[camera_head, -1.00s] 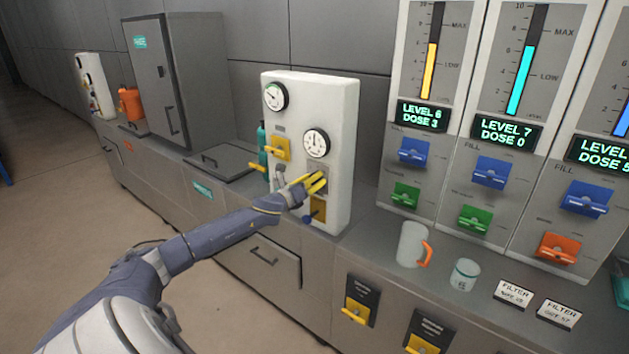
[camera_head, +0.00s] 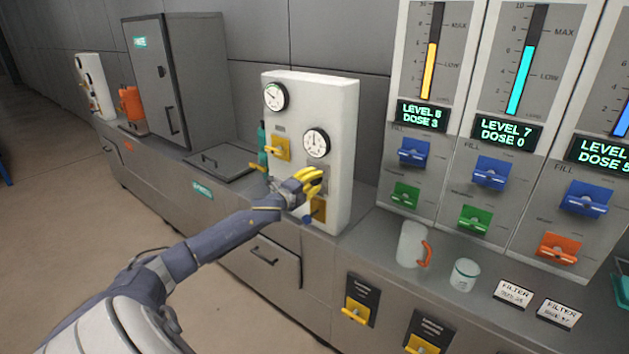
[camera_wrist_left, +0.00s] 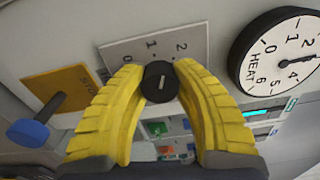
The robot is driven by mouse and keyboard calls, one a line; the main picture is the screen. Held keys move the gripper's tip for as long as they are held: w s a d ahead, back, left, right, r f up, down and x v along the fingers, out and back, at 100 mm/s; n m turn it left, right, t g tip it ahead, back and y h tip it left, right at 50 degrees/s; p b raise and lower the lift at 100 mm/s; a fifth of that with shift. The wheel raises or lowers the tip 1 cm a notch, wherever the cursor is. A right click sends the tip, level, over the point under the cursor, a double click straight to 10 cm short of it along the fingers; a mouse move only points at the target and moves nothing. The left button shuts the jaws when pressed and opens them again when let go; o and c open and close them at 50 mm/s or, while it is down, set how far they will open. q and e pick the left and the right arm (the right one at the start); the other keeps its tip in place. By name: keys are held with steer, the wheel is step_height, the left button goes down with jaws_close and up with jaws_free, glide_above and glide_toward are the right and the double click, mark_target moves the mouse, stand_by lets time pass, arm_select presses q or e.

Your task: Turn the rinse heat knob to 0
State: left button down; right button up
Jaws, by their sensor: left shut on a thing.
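The knob (camera_wrist_left: 158,82) is dark and round with a pale mark on its face. It sits on a grey plate (camera_wrist_left: 150,45) where 1 and 2 can be read. My left gripper (camera_wrist_left: 160,70) is shut on the knob, with a yellow finger on each side. In the head view my left gripper (camera_head: 314,180) is at the white panel (camera_head: 338,120), below the lower gauge, and hides the knob. The round gauge marked HEAT (camera_wrist_left: 280,50) is at right in the wrist view; its exact reading is unclear. My right gripper is not in view.
A yellow plate marked STOP (camera_wrist_left: 62,88) with a blue-ended lever (camera_wrist_left: 28,132) is near the left finger. A yellow switch (camera_head: 277,148) and an upper gauge (camera_head: 275,96) are on the same panel. A clear jug (camera_head: 411,243) and a cup (camera_head: 464,274) stand on the counter at right.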

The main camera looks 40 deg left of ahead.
arm_select(q)
steer(key=n, duration=0.6)
steer(key=shift+a+r, duration=0.15)
steer(key=shift+a, duration=0.05)
steer(key=n, duration=0.7)
steer(key=shift+f+n, duration=0.2)
steer(key=shift+n, duration=0.1)
steer(key=c, duration=0.9)
jaws_free()
steer(key=shift+d, duration=0.15)
steer(key=shift+s, duration=0.1)
steer(key=shift+s+d, duration=0.15)
steer(key=shift+s, duration=1.8)
steer(key=shift+s+d, duration=0.15)
steer(key=shift+s, duration=1.85)
steer(key=shift+s+d, duration=0.15)
steer(key=shift+s, duration=1.8)
